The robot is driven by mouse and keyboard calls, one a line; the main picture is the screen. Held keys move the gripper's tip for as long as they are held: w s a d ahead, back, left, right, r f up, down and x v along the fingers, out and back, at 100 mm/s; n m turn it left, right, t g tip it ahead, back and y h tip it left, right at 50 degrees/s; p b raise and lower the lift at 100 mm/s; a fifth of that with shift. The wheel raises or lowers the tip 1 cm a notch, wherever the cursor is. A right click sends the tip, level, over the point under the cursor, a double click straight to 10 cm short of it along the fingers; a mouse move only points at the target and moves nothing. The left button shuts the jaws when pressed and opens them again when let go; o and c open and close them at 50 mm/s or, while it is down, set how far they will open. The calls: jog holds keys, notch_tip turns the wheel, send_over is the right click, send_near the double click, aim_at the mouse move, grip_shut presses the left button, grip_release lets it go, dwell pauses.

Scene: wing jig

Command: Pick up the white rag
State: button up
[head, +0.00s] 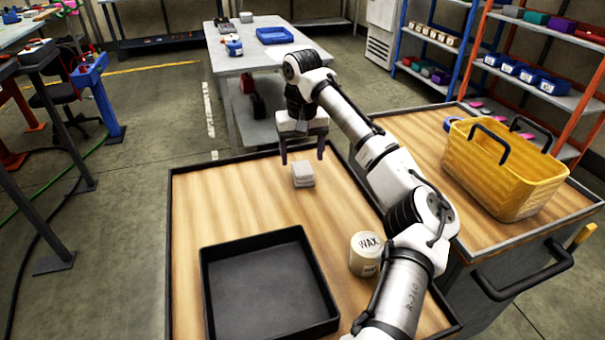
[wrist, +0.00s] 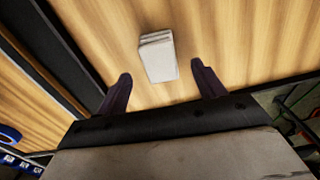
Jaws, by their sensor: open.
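The white rag (head: 303,174) is a small folded, greyish-white stack lying on the wooden top of the cart, near its far edge. In the wrist view the rag (wrist: 158,56) lies ahead of the fingertips, roughly between their lines, and its layered edge shows. My gripper (head: 302,156) hangs above the far part of the cart top, just beyond the rag in the head view. Its two dark fingers are apart and nothing is between them; they also show in the wrist view (wrist: 161,78). The fingers do not touch the rag.
A black tray (head: 218,251) sits on the near part of the cart top. A wax tin (head: 364,262) stands right of it, close to my arm. A yellow basket (head: 500,180) stands on the adjoining wooden top at right. The wood left of the rag is clear.

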aim_at(302, 169)
notch_tip(302, 169, down, 5)
jog(key=shift+f+p, duration=0.1)
jog(key=shift+p, duration=0.55)
jog(key=shift+c, duration=0.3)
jog(key=c, duration=1)
